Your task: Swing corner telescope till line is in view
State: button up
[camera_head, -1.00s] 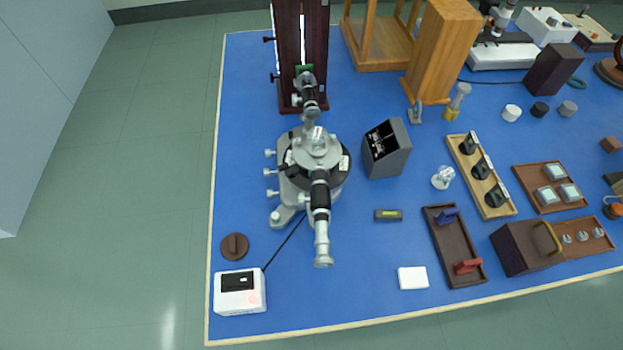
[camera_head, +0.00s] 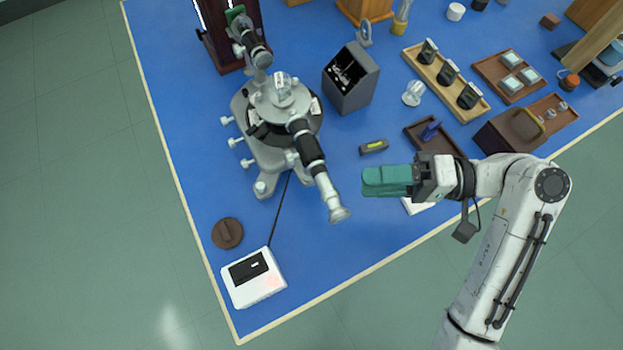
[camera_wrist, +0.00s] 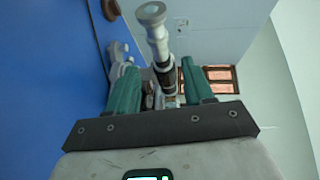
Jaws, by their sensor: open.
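The spectrometer (camera_head: 270,125) stands on the blue table, with a round central stage and a glass prism (camera_head: 283,84) on top. Its black and silver telescope (camera_head: 314,160) points toward the front right, its eyepiece end over the bare blue top. The other tube, the collimator (camera_head: 251,40), points to the back left. My gripper (camera_head: 366,182), with green fingers, is open and empty just right of the eyepiece, not touching it. In the wrist view the telescope (camera_wrist: 158,40) shows beyond and between my open fingers (camera_wrist: 164,92). No spectral line can be made out.
A white box with a dark display (camera_head: 254,278) and a brown disc (camera_head: 227,233) lie at the front left. A dark grey box (camera_head: 350,80) and a small level (camera_head: 373,147) stand right of the spectrometer. Trays (camera_head: 445,80) lie further right. Blue top is clear below the telescope.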

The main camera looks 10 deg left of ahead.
aim_at(316, 177)
jog(key=s+a+f+p, duration=0.1)
jog(key=a, duration=0.9)
jog(key=shift+a+f, duration=0.15)
jog(key=shift+f, duration=0.15)
jog(key=shift+c, duration=0.2)
grip_shut()
